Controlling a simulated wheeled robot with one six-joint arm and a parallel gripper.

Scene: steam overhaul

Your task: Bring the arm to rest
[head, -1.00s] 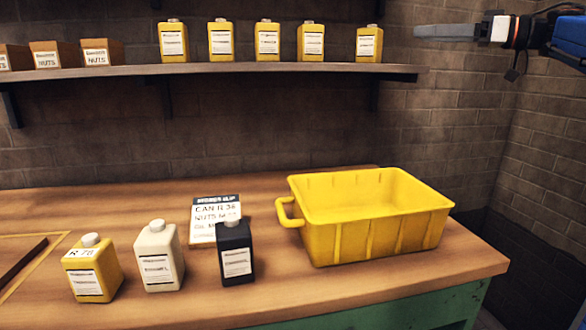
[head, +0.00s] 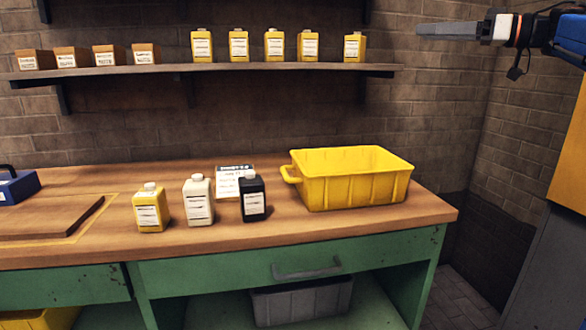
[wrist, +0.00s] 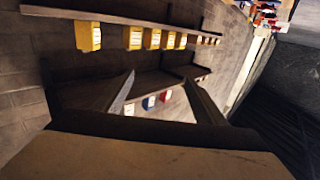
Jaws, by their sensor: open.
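My gripper (head: 422,29) is held up at the upper right in the head view, level with the wall shelf and pointing left. It is empty and well clear of the bench. In the wrist view its two fingers (wrist: 159,77) stand apart with nothing between them. The wrist view is tilted and shows shelves with yellow cans beyond the fingers. Part of my blue arm (head: 565,32) shows at the right edge of the head view; the rest is out of frame.
The wooden bench (head: 330,232) bears a yellow tub (head: 355,190), a yellow can (head: 151,208), a white can (head: 198,200), a black can (head: 253,198) and a slip (head: 232,172). The shelf (head: 150,72) holds cans and boxes. A cabinet (head: 545,265) stands at right.

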